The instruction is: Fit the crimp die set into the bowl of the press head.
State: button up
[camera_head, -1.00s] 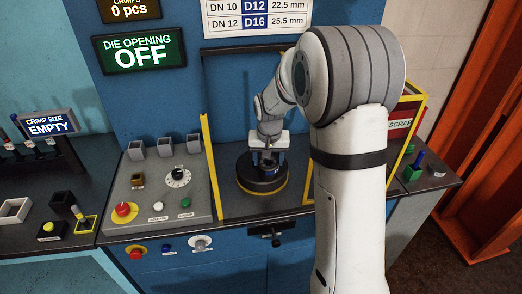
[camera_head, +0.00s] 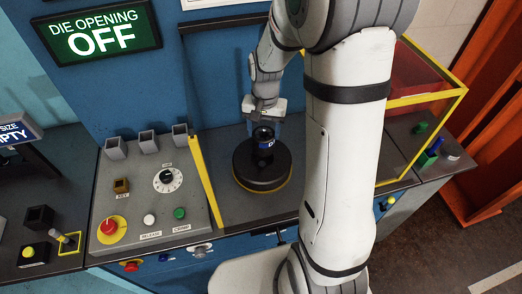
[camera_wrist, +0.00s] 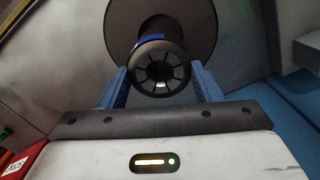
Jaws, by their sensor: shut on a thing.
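The crimp die set (camera_head: 264,139) is a short dark cylinder with a blue, lettered band. My gripper (camera_head: 264,127) points down, its two blue fingers shut on the die set from both sides. The press head (camera_head: 250,178) is a round black body with a yellow ring at its base, directly below the die set. In the wrist view the die set (camera_wrist: 160,68) shows its segmented end between my fingers, with the round press head (camera_wrist: 204,25) behind it. The die set hides the bowl, so I cannot tell whether it touches or enters it.
A yellow post (camera_head: 205,178) and a sloped control panel (camera_head: 150,215) with a red stop button stand left of the press. A yellow-framed scrap box (camera_head: 425,98) stands right. A green sign (camera_head: 97,35) reads DIE OPENING OFF.

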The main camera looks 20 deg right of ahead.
notch_tip(320, 180, down, 4)
jog(key=shift+w+a+r+b, duration=0.1)
jog(key=shift+b, duration=0.85)
jog(key=shift+f, duration=0.3)
grip_shut()
jog(key=shift+c, duration=0.8)
grip_release()
jog(key=shift+s+a+f+b, duration=0.1)
jog(key=shift+s+f+b, duration=0.1)
jog(key=shift+b, duration=0.1)
jog(key=f+b, duration=0.1)
jog(key=s+f+b, duration=0.1)
jog(key=f, duration=0.1)
jog(key=shift+s+f, duration=0.1)
jog(key=shift+s, duration=0.05)
grip_shut()
jog(key=shift+w+f, duration=0.25)
jog(key=shift+w, duration=0.3)
jog(key=o, duration=1.4)
grip_release()
jog(key=o, duration=0.3)
jog(key=shift+w+r, duration=0.1)
jog(key=shift+w, duration=0.05)
jog(key=shift+o, duration=0.2)
jog(key=shift+r, duration=0.15)
